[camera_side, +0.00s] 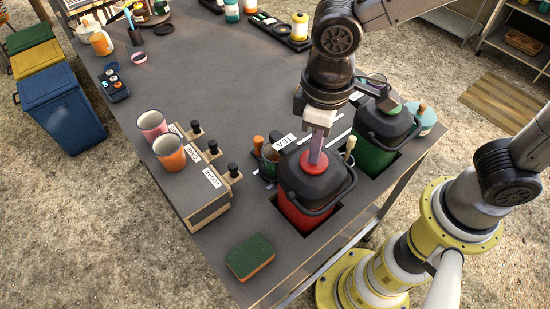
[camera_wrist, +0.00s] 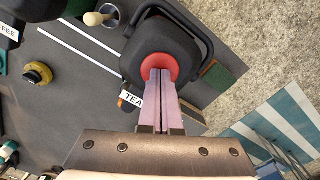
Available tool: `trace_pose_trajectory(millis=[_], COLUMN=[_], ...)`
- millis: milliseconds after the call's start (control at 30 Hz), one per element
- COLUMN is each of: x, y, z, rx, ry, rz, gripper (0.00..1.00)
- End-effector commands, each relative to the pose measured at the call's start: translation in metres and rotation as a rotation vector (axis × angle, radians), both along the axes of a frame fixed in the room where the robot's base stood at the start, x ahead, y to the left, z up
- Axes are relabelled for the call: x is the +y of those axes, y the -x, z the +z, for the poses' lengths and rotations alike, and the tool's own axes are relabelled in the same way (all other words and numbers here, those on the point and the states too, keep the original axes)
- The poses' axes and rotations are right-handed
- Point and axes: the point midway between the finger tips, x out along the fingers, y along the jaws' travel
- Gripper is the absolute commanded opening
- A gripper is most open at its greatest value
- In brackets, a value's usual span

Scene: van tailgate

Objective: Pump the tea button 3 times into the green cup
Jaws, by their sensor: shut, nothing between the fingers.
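The tea dispenser (camera_side: 300,216) is red with a black lid and sits in a cutout of the table; its TEA sign (camera_side: 285,141) stands beside it. Its round red button (camera_side: 313,176) is on top of the lid and also shows in the wrist view (camera_wrist: 160,63). My gripper (camera_side: 317,163) is shut and empty, pointing down, with its pinkish fingertips at the button; they appear to touch it. How far the button is pressed I cannot tell. A dark greenish cup (camera_side: 269,157) is partly hidden behind the TEA sign; its contents are unclear.
A green dispenser (camera_side: 375,155) stands close on the right. A green sponge (camera_side: 250,257) lies at the front. The table's middle is clear.

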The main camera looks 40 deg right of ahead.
Motion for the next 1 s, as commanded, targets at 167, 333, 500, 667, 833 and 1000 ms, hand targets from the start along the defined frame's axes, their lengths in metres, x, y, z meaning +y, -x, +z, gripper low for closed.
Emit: trace_pose_trajectory(millis=[167, 333, 500, 667, 833, 1000], x=[0.000, 0.000, 0.000, 0.000, 0.000, 0.000], y=[0.000, 0.000, 0.000, 0.000, 0.000, 0.000], z=[-0.007, -0.011, -0.011, -0.005, 0.004, 0.014], rx=[0.002, 0.002, 0.002, 0.002, 0.001, 0.001], ry=[0.002, 0.001, 0.001, 0.001, 0.001, 0.001], rz=[0.000, 0.000, 0.000, 0.000, 0.000, 0.000], gripper=[0.00, 0.00, 0.00, 0.00, 0.00, 0.00])
